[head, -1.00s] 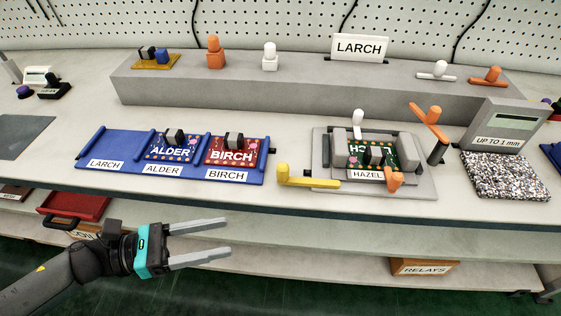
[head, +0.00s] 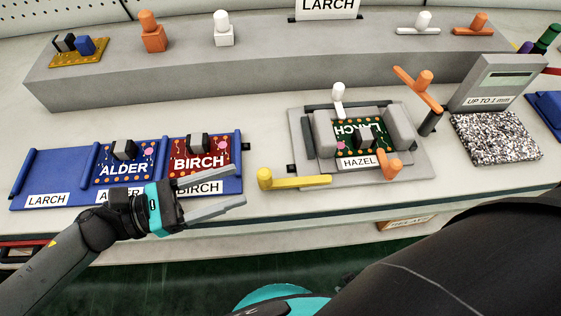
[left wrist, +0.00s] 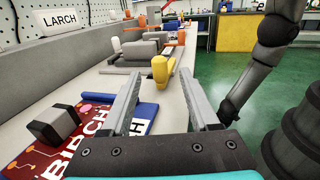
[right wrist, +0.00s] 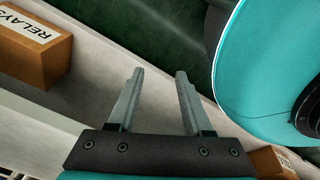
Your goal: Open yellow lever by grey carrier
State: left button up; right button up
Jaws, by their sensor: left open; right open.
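The yellow lever (head: 296,181) lies at the front left corner of the grey carrier (head: 418,165), its arm pointing right along the carrier's front edge. It also shows in the left wrist view (left wrist: 161,70), ahead of the fingers. The carrier holds a green board (head: 350,138) with a HAZEL label in front. My left gripper (head: 240,186) is open and empty, over the front of the blue rack, its tips pointing right, a short gap left of the lever. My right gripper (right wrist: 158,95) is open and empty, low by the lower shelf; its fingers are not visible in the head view.
The blue rack (head: 62,165) holds the ALDER board (head: 124,168) and BIRCH board (head: 199,158). Orange levers (head: 389,164) and a white lever (head: 338,92) stand around the carrier. A gauge block (head: 490,82) and speckled pad (head: 497,138) are at right. A RELAYS box (right wrist: 38,45) sits below.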

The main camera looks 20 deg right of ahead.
aim_at(281, 178)
pick_arm(q)
jog(key=d, duration=1)
jog(key=shift+d, duration=0.1)
grip_shut()
dwell(1.1)
